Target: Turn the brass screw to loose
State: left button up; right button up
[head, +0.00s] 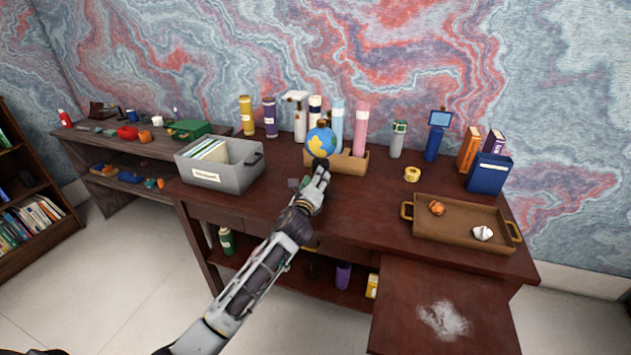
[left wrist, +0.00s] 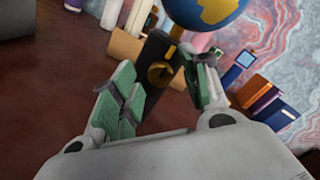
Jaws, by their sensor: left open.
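The brass screw (left wrist: 161,75) is a round golden knob on a dark upright block (left wrist: 157,47) below the blue and yellow globe (left wrist: 205,10) in the left wrist view. My left gripper (left wrist: 160,82) is open, with one green-padded finger on each side of the screw. I cannot tell whether either finger touches it. In the head view my left gripper (head: 318,180) is in front of the globe (head: 321,142) and hides the screw. My right gripper is not in view.
A grey box (head: 222,176) of files stands to the left. A tape roll (head: 412,174) and a brown tray (head: 460,225) are to the right. The desk front beside my gripper is mostly clear.

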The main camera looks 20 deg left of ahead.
pick_arm(q)
jog(key=shift+c, duration=0.4)
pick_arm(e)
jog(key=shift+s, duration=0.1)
pick_arm(q)
jog(key=c, duration=0.9)
grip_shut()
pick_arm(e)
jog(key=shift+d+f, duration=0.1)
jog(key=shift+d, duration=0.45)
